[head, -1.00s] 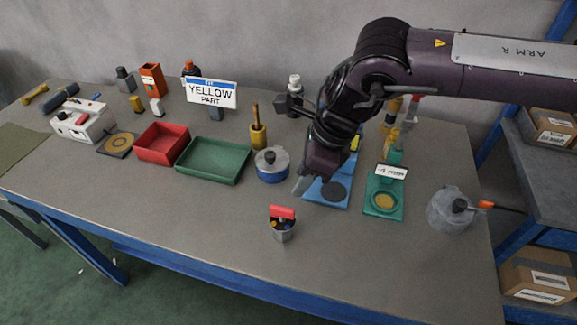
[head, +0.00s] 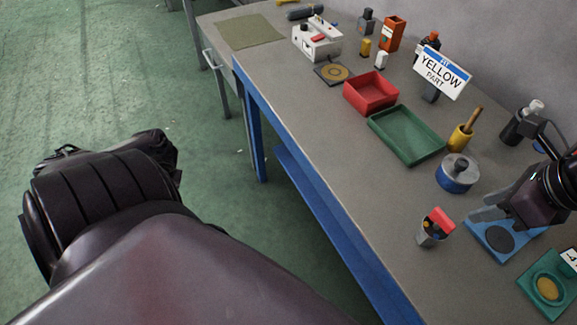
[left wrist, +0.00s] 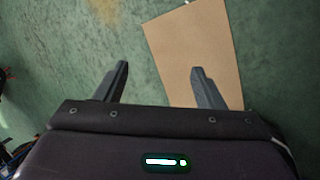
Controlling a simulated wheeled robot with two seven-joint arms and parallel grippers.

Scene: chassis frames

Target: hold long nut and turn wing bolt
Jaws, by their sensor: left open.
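I cannot pick out a long nut or a wing bolt for certain in either view. My right gripper (head: 490,212) is at the right of the head view, low over a blue plate (head: 474,229) with a dark disc. Its fingers are partly hidden and nothing is clearly seen between them. My left gripper (left wrist: 160,82) shows in the left wrist view with its fingers wide apart and empty, over the green floor and a tan sheet. In the head view my left arm fills the lower left, off the bench.
On the bench (head: 330,150) stand a red tray (head: 360,105), a green tray (head: 395,146), a blue pot (head: 457,183), a grey cup with a red piece (head: 430,238), a yellow holder (head: 460,138) and a sign (head: 441,73). Bare bench lies along the front edge.

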